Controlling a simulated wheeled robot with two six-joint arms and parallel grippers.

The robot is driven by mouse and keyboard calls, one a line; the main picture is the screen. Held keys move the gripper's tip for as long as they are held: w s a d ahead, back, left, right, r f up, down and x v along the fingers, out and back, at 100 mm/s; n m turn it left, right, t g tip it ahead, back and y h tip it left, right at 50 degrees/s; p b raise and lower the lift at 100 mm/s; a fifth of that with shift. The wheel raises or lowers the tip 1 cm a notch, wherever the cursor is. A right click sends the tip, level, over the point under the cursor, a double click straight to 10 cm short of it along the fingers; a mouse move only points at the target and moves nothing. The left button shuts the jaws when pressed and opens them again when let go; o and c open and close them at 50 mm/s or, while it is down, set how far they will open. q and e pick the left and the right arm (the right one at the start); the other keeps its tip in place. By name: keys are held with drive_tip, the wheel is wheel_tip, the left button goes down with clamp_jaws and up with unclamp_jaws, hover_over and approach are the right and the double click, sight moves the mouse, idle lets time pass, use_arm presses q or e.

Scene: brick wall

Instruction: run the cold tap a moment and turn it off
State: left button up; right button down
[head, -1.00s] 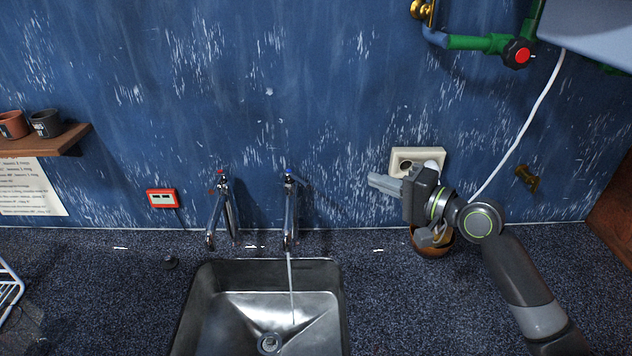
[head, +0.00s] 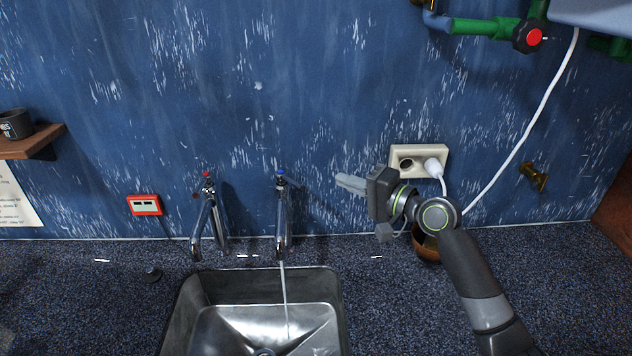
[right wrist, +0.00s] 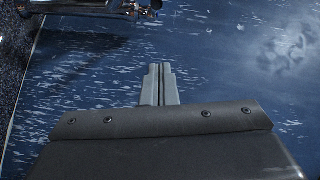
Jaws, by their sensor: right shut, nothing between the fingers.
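Two chrome taps stand behind the sink. The right one, the cold tap (head: 282,215), has a blue-marked top, and a thin stream of water (head: 285,300) runs from it into the sink. The left one, the hot tap (head: 208,220), has a red-marked top. My right gripper (head: 350,184) is shut and empty, to the right of the cold tap and apart from it, its fingers pointing left. In the right wrist view its shut fingers (right wrist: 161,85) show against the blue wall, with a chrome tap part (right wrist: 110,8) at the top. My left gripper is not in view.
The steel sink (head: 335,310) is set in a dark speckled counter (head: 90,300). Behind my right arm are a wall socket with a white plug (head: 433,166) and a brown bowl (head: 425,252). A red-framed device (head: 145,205) is on the wall at left.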

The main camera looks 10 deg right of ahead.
drive_tip(key=w+a+f+p, duration=0.1)
drive_tip(key=w+a+p, duration=0.1)
drive_tip(key=a, duration=0.4)
drive_tip(key=shift+a+p, duration=0.25)
drive_tip(key=shift+p, duration=0.15)
drive_tip(key=shift+w, duration=0.1)
